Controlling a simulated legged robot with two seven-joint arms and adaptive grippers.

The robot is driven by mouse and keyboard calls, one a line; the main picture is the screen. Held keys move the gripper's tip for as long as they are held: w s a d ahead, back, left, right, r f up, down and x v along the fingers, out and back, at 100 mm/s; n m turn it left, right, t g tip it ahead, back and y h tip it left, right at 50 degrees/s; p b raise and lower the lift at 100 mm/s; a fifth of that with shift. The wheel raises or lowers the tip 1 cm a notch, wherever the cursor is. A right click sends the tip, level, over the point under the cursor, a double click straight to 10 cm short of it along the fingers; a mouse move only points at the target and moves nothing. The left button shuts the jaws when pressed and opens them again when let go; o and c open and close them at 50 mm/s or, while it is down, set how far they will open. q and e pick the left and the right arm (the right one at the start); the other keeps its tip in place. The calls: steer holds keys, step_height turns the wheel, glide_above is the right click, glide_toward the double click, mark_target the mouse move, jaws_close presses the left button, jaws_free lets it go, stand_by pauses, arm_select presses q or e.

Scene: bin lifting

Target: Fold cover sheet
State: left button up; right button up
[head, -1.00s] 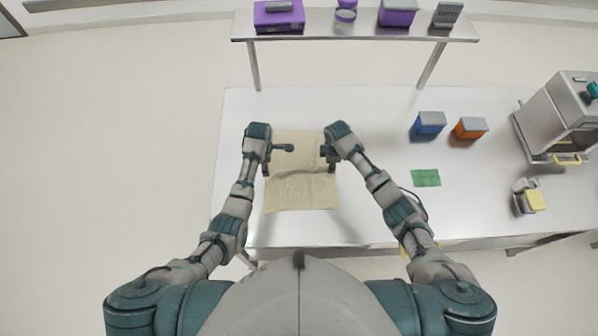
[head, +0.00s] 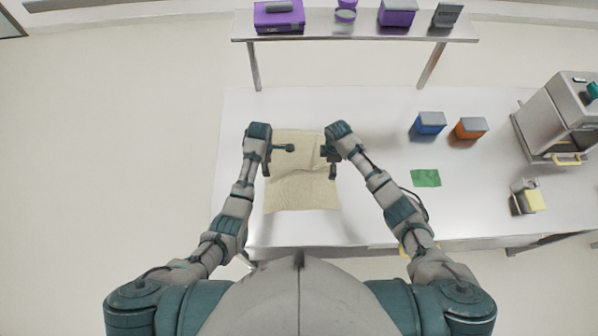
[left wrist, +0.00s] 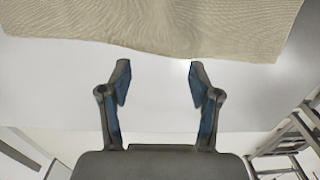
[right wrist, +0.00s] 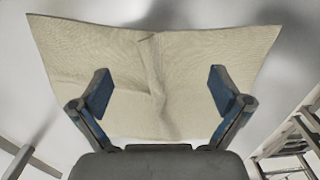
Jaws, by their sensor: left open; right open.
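A beige cover sheet (head: 302,193) lies on the white table between my two arms, mostly flat, with a crease across its middle. In the left wrist view the sheet (left wrist: 190,25) has one edge just beyond the fingertips. In the right wrist view the sheet (right wrist: 130,60) has a raised crease between the fingers. My left gripper (head: 277,158) is open and empty at the sheet's left side, and its fingers (left wrist: 158,72) show apart over bare table. My right gripper (head: 331,161) is open at the sheet's right side, with its fingers (right wrist: 160,82) apart and holding nothing.
A blue box (head: 429,123), an orange box (head: 470,128) and a green cloth (head: 426,178) lie to the right. A grey machine (head: 556,110) stands at the far right. A shelf (head: 350,30) with purple containers is behind. The table left of the sheet is narrow but clear.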

step_height(320, 180, up, 3)
steer(key=shift+d+p, duration=0.1)
steer(key=shift+p, duration=0.45)
steer(key=shift+d+r, duration=0.15)
steer(key=shift+r, duration=0.4)
steer(key=shift+d+r, duration=0.15)
steer(key=shift+r, duration=0.4)
steer(key=shift+a, duration=0.2)
